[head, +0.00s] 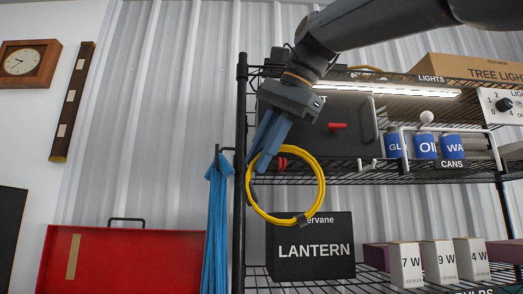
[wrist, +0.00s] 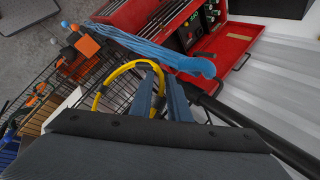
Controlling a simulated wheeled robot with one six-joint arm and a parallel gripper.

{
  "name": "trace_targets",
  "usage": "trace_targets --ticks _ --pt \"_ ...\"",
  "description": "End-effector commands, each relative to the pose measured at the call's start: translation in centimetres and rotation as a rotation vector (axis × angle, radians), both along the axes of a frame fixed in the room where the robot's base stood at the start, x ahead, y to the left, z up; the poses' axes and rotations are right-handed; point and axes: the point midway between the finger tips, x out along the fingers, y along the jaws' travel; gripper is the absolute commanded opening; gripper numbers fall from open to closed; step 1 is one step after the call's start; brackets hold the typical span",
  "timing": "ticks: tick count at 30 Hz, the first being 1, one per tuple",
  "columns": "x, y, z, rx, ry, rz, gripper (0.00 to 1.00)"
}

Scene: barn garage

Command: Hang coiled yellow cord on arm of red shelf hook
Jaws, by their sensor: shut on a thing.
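The coiled yellow cord (head: 322,190) is a round loop with a dark band at its bottom. It hangs upright from my gripper (head: 255,165) in front of the shelf's left end. My gripper points down, its blue-grey fingers shut on the loop's upper left. In the wrist view the cord (wrist: 102,89) arcs to the left of my gripper (wrist: 162,72). A small red hook (head: 282,163) shows inside the loop at the shelf edge, partly hidden; whether the cord touches it I cannot tell.
Blue straps (head: 216,230) hang from a black arm left of the shelf post (head: 240,200). A red toolbox (head: 120,262) stands at the lower left. A black lantern box (head: 311,250) is behind and below the loop. A red bar (head: 337,126) shows before a dark panel.

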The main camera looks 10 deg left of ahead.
Motion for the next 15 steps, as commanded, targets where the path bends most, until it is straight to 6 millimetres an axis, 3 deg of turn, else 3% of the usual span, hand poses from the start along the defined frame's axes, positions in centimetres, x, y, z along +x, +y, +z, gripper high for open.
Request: trace_targets --ticks 15 --pt "2.5 0.6 -0.7 -0.001 0.001 -0.001 0.0"
